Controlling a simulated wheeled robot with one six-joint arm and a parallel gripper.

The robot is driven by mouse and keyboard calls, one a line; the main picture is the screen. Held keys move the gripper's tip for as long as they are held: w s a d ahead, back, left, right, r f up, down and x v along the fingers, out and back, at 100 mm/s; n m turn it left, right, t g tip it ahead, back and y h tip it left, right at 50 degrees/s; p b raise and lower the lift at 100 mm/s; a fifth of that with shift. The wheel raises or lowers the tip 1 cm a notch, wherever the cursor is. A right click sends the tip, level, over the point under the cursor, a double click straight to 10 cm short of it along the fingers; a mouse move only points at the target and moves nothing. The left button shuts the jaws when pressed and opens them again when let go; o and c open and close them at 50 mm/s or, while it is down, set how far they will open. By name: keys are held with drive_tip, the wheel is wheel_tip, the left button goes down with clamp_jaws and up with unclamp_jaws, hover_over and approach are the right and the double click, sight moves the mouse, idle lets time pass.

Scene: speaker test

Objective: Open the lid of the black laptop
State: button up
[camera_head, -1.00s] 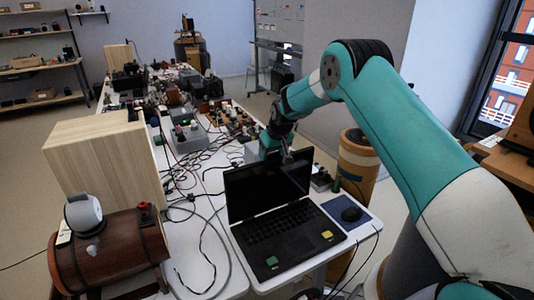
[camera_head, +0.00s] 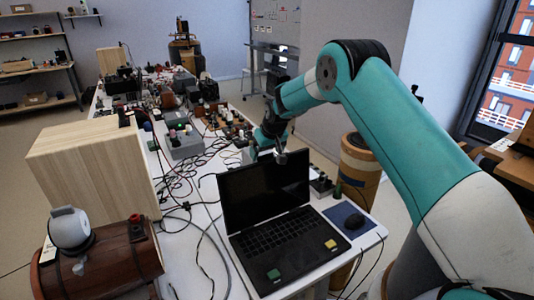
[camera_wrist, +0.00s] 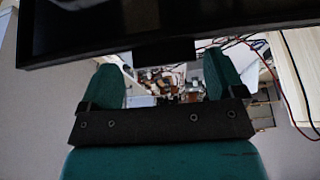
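The black laptop (camera_head: 277,238) stands on the white table with its lid (camera_head: 262,192) raised, its dark screen and keyboard facing me. Green and yellow squares lie on its palm rest. My gripper (camera_head: 280,156) is at the lid's top edge, right of its middle; contact is unclear. In the wrist view, the lid (camera_wrist: 165,22) crosses the top of the picture. The two teal fingers of my gripper (camera_wrist: 166,72) are spread apart below the lid's edge, with nothing held between them.
A mouse (camera_head: 354,221) on a blue pad (camera_head: 342,213) lies right of the laptop. A wooden box (camera_head: 95,165) and a brown barrel-shaped speaker (camera_head: 105,262) stand left. Cables and small electronics crowd the table behind. A brown cylinder (camera_head: 360,165) stands beyond the right edge.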

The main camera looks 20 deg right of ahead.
drive_tip(key=shift+s+a+f, duration=0.1)
drive_tip(key=shift+a+f, duration=0.05)
drive_tip(key=shift+a, duration=0.05)
drive_tip(key=b+v, duration=0.4)
drive_tip(key=v, duration=1.3)
drive_tip(key=shift+r, duration=0.25)
drive_tip(key=shift+d, duration=0.1)
drive_tip(key=s+a+r+n+g+y, duration=0.1)
drive_tip(key=s+a, duration=0.4)
drive_tip(key=s, duration=0.3)
drive_tip(key=s+a+r+n+g+y, duration=0.1)
drive_tip(key=s+a+n, duration=0.1)
drive_tip(key=s+a, duration=0.45)
drive_tip(key=s+a+f+n+g+y, duration=0.1)
drive_tip(key=s+a+f, duration=0.1)
drive_tip(key=s, duration=1.1)
drive_tip(key=s+a+f+n+g, duration=0.1)
drive_tip(key=s+a+f+n, duration=0.1)
drive_tip(key=s, duration=1.1)
drive_tip(key=shift+s+f+g+y, duration=0.15)
drive_tip(key=shift+s+g+y, duration=0.15)
drive_tip(key=shift+y, duration=0.1)
